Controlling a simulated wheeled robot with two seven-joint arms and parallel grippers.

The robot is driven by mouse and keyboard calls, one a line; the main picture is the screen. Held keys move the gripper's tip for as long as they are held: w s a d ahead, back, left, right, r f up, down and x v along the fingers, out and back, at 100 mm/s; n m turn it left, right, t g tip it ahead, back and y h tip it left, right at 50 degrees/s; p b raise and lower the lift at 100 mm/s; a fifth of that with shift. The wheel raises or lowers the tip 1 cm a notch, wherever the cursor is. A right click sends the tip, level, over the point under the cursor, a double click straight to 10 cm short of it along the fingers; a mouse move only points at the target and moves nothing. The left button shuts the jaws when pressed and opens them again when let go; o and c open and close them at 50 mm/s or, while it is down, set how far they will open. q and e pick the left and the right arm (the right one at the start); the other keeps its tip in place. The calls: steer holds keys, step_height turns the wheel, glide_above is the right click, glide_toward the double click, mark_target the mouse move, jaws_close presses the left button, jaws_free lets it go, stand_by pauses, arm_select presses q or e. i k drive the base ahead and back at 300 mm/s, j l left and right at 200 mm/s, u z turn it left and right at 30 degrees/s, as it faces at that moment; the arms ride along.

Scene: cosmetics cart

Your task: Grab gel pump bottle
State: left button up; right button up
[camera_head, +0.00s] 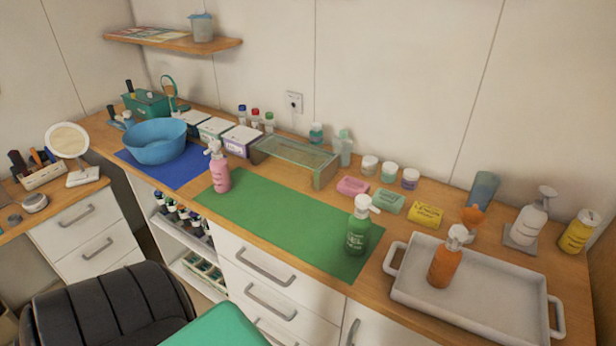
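The gel pump bottle appears to be the green bottle (358,233) with a white pump head and a label that reads GEL. It stands upright on the right end of the green mat (276,222), close to the counter's front edge. A pink pump bottle (219,176) stands at the mat's left end. An orange pump bottle (444,267) stands on the white tray (513,322) to the right. Neither of my grippers is in view.
A blue bowl (156,149) sits on a blue mat at the left. A clear glass stand (295,155) is behind the green mat. Pink, green and yellow boxes lie behind the green bottle. A black padded seat (106,312) is in front of the drawers. The mat's middle is clear.

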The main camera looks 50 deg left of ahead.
mark_target(359, 226)
steer(key=u, duration=1.05)
